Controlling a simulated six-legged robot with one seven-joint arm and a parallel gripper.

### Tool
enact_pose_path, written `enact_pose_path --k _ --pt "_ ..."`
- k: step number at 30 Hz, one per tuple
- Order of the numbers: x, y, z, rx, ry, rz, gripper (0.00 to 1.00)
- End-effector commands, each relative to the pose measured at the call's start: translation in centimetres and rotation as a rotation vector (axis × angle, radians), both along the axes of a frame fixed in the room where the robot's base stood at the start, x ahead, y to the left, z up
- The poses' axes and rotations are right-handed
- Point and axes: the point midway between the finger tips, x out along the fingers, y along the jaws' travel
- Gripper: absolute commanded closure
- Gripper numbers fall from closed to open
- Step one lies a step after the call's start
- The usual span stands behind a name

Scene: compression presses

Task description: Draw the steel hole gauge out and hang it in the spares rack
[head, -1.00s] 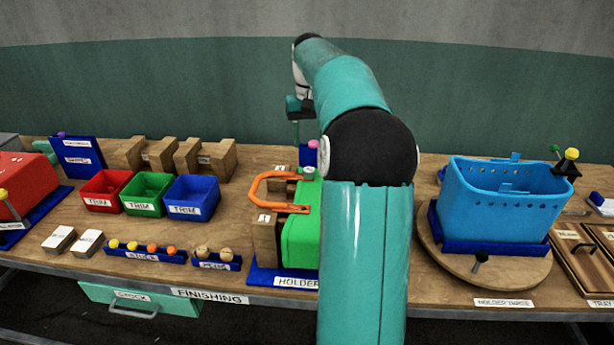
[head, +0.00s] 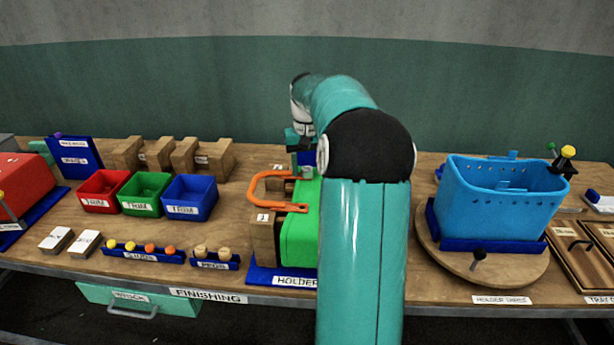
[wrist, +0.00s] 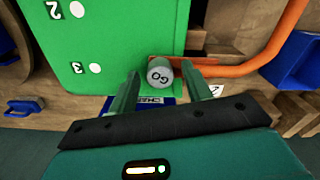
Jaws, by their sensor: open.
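In the wrist view a grey round end marked GO (wrist: 160,72), seemingly the steel hole gauge, shows beside the green block (wrist: 115,35) with numbered white spots. My gripper (wrist: 161,78) is open, its two fingers on either side of the grey end with visible gaps. How deep the gauge sits is hidden. In the head view my gripper (head: 300,140) is small and partly hidden, low behind the green block in the blue holder (head: 265,275). I cannot make out which thing is the spares rack.
Red, green and blue trim bins (head: 190,200) stand left. Wooden blocks (head: 210,158) stand behind them. A light-blue basket (head: 500,205) stands on a round board at right.

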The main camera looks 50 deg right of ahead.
Motion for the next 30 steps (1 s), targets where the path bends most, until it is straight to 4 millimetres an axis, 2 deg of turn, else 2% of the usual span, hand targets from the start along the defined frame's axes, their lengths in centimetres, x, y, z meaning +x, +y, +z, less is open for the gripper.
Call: enact_pose_path --k 6,13,15,30 --pt "0.01 0.02 -0.02 0.000 0.000 0.000 0.51" --pt "0.01 0.02 0.00 0.000 0.000 0.000 0.96" --pt "0.01 0.02 0.02 0.000 0.000 0.000 1.00" --pt "0.02 0.00 0.95 0.000 0.000 0.000 1.00"
